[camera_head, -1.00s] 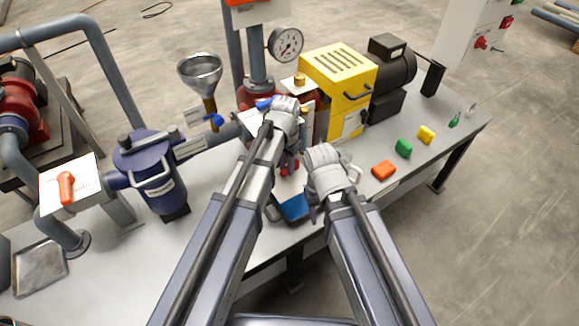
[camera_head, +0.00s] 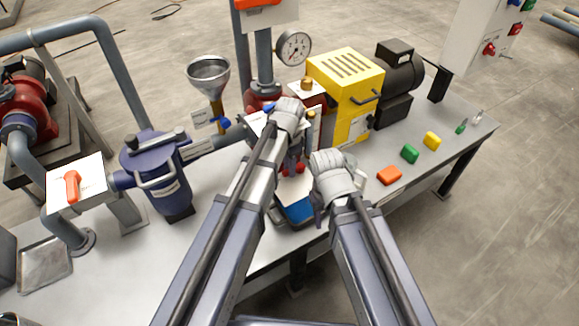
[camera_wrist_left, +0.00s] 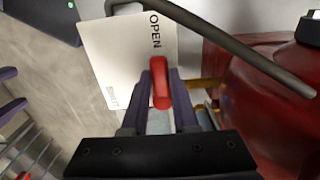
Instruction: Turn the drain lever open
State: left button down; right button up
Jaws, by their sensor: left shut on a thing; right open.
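The red drain lever (camera_wrist_left: 160,82) stands between the two fingers of my left gripper (camera_wrist_left: 160,95) in the left wrist view, and the fingers are shut on it. A white plate (camera_wrist_left: 118,62) behind it carries OPEN at its upper end and another word, apparently SHUT, lower down.
A blue tray (camera_head: 297,211) lies below the grippers. A yellow machine (camera_head: 346,85) stands behind right, a funnel (camera_head: 209,72) and blue strainer pot (camera_head: 155,168) to the left.

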pick_arm(q)
jog(key=c, duration=0.7)
grip_release()
jog(key=shift+r, duration=0.1)
notch_tip(320, 180, up, 8)
jog(key=p, duration=0.8)
jog(key=shift+f, duration=0.2)
jog(key=s+n, duration=0.2)
jog(key=s, duration=0.4)
jog(key=s+r+n, duration=0.1)
jog(key=s+n, duration=0.1)
jog(key=s, duration=0.3)
jog(key=s+n+y+p, duration=0.1)
jog(key=s+n, duration=0.2)
jog(key=s, duration=0.3)
jog(key=shift+s+a+r, duration=0.1)
jog(key=shift+s+r, duration=0.15)
jog(key=shift+s, duration=0.05)
